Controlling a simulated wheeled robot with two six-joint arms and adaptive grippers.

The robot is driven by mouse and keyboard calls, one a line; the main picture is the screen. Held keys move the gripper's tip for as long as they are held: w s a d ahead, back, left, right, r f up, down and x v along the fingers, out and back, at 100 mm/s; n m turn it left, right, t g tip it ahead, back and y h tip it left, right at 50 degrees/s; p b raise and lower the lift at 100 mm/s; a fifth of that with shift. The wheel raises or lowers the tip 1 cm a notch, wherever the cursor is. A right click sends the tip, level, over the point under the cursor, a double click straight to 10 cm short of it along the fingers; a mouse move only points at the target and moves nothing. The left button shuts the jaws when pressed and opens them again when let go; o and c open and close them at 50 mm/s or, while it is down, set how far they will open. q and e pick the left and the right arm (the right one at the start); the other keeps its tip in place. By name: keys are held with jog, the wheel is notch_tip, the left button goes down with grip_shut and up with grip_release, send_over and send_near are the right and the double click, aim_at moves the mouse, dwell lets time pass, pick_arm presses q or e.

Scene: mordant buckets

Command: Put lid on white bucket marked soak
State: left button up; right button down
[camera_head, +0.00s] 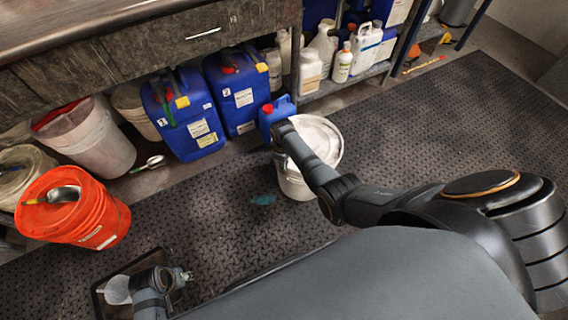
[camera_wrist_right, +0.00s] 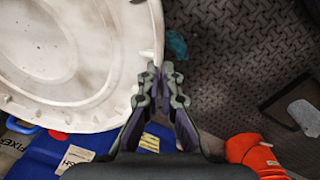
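A white bucket (camera_head: 292,183) stands on the dark mat, with a round white lid (camera_head: 322,138) at its top. The lid hides the bucket's mouth, and I cannot tell whether it is fully seated. No "soak" marking is readable. In the right wrist view the lid (camera_wrist_right: 70,50) fills the upper left. My right gripper (camera_wrist_right: 161,72) has its fingers close together at the lid's rim and appears shut on it. In the head view my right forearm crosses over the lid. My left gripper (camera_head: 186,276) is low at the front left, away from the bucket; its finger opening is unclear.
An orange bucket (camera_head: 95,215) and another white bucket (camera_head: 100,140) stand at the left. Blue canisters (camera_head: 185,115) line the shelf behind, and a small blue jug (camera_head: 272,115) is close to the lid. A dark tray (camera_head: 105,308) lies front left. The mat at right is clear.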

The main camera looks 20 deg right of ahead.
jog(key=shift+f, duration=0.15)
jog(key=c, duration=1.4)
grip_release()
jog(key=shift+c, duration=0.2)
notch_tip(320, 180, up, 12)
jog(key=shift+a, duration=0.2)
jog(key=shift+s, duration=0.1)
